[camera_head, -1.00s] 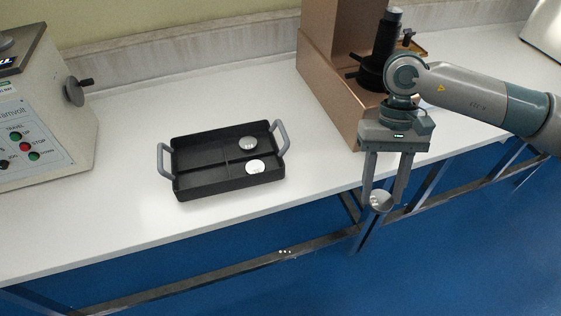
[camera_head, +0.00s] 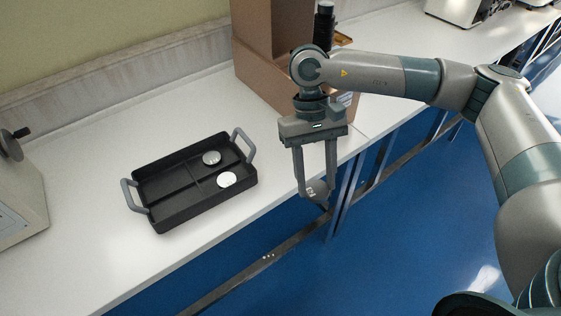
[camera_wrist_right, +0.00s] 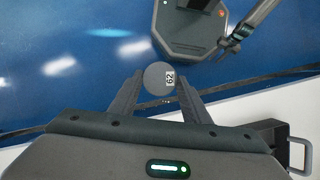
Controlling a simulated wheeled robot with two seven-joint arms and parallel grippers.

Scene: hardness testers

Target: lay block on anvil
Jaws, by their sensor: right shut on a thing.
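The block is a small round grey metal disc (camera_wrist_right: 157,78) with a white printed label, seen in the right wrist view. My right gripper (camera_head: 315,193) is shut on it, with a fingertip at each side. In the head view it hangs pointing down, in front of the bench's front edge and above the floor.
A black tray (camera_head: 202,207) with grey handles sits on the white bench, holding two round discs (camera_head: 211,157) (camera_head: 227,180). Another tester (camera_head: 18,205) stands at the left edge. More equipment (camera_head: 458,10) is at the far right. Bare bench lies between tray and brown tester.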

